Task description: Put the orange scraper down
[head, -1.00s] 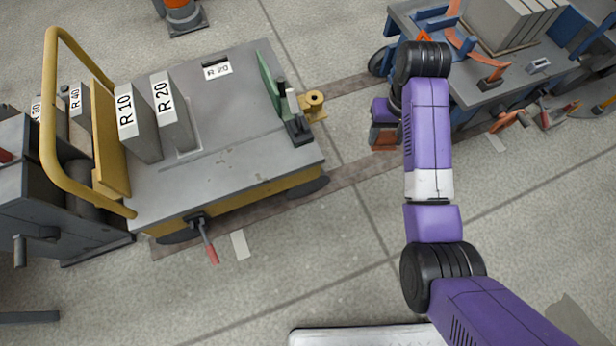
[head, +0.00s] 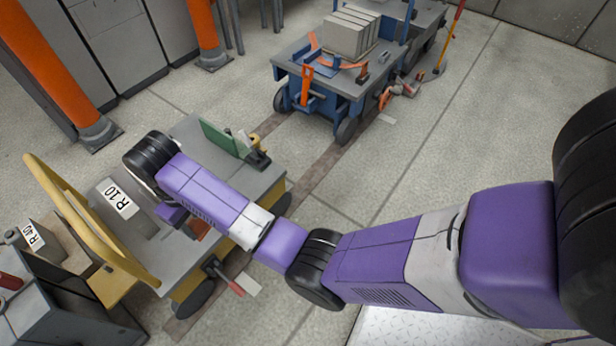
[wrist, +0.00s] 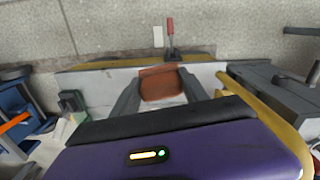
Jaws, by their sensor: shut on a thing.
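My gripper (wrist: 161,73) is shut on the orange scraper (wrist: 162,86), whose rust-orange face shows between the two grey fingers in the wrist view. In the head view the scraper (head: 199,229) shows only as a small piece beside my purple wrist, and my arm hides the fingers. The scraper is over the grey deck of the yellow trolley (head: 186,128), near its front edge. I cannot tell whether it touches the deck.
A grey block marked R 10 (head: 126,208) stands on the deck near the yellow handle (head: 88,232). A green plate (head: 219,138) stands at the far end. A red-handled lever (head: 228,280) sticks out from the front. A blue trolley (head: 327,97) stands further back.

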